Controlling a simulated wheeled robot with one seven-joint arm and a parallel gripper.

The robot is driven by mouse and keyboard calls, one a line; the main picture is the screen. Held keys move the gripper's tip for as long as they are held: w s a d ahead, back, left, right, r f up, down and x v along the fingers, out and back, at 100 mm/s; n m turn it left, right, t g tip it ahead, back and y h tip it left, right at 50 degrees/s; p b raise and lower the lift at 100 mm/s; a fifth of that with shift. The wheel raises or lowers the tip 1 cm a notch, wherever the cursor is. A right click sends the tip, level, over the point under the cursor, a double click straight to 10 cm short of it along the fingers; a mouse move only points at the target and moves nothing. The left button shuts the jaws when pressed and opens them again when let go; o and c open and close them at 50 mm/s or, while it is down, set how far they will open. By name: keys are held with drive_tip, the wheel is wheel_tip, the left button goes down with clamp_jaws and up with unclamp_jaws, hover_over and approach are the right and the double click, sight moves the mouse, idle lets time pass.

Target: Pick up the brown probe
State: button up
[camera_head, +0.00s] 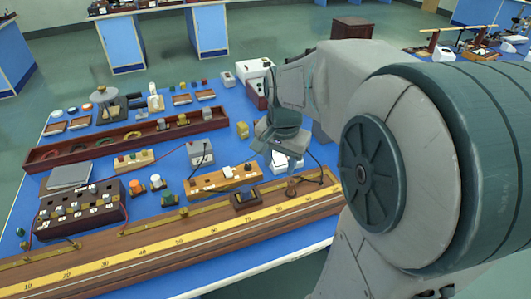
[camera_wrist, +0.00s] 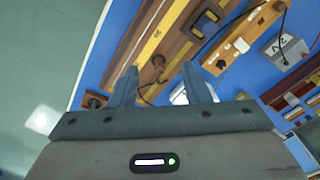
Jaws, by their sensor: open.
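In the wrist view, the brown probe (camera_wrist: 158,61) shows between and beyond my two fingertips. My gripper (camera_head: 273,150) hangs above the blue table, behind the probe in the head view. In the wrist view my gripper (camera_wrist: 159,68) has its fingers spread with nothing held between them. The gap between fingers and probe is hard to judge.
The wooden scale board (camera_head: 203,240) runs along the table's front edge. A dark block (camera_head: 244,199) sits on it left of the probe. A thin black cable loops near the board's right end.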

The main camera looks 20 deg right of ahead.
drive_tip(key=w+d+f+m+g, duration=0.1)
drive_tip(key=w+d+f+m, duration=0.4)
drive_tip(key=w+d+m, duration=0.25)
approach(292, 183)
drive_tip(key=f, duration=0.5)
drive_tip(key=shift+w+f, duration=0.1)
drive_tip(key=shift+w, duration=0.15)
drive_tip(key=shift+d+f+p, duration=0.1)
drive_tip(key=shift+f+p, duration=0.25)
drive_tip(key=shift+f, duration=2.25)
clamp_jaws()
